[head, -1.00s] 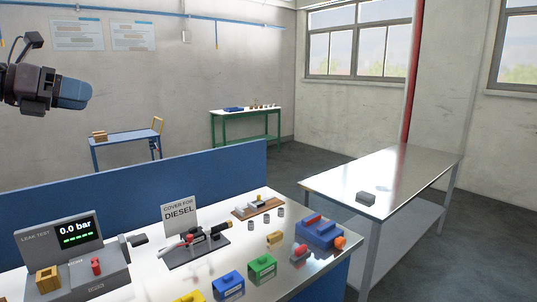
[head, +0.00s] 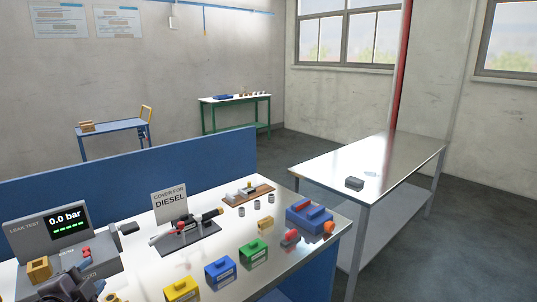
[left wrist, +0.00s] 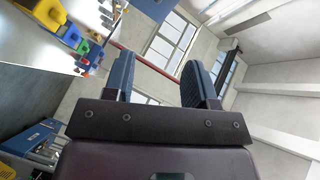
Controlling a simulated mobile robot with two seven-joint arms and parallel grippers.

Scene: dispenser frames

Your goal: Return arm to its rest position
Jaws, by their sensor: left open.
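My left gripper and wrist (head: 76,284) show at the lower left of the head view, in front of the leak test unit, cut off by the bottom edge. In the left wrist view the two blue-padded fingers of my left gripper (left wrist: 160,82) stand apart with nothing between them. Beyond them are windows and ceiling. My right gripper is in neither view.
The leak test unit (head: 70,236) stands behind my left gripper on the white bench. A valve fixture with a "DIESEL" sign (head: 171,202) and yellow, blue and green blocks (head: 221,271) stand to its right. A metal table (head: 330,165) is farther right.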

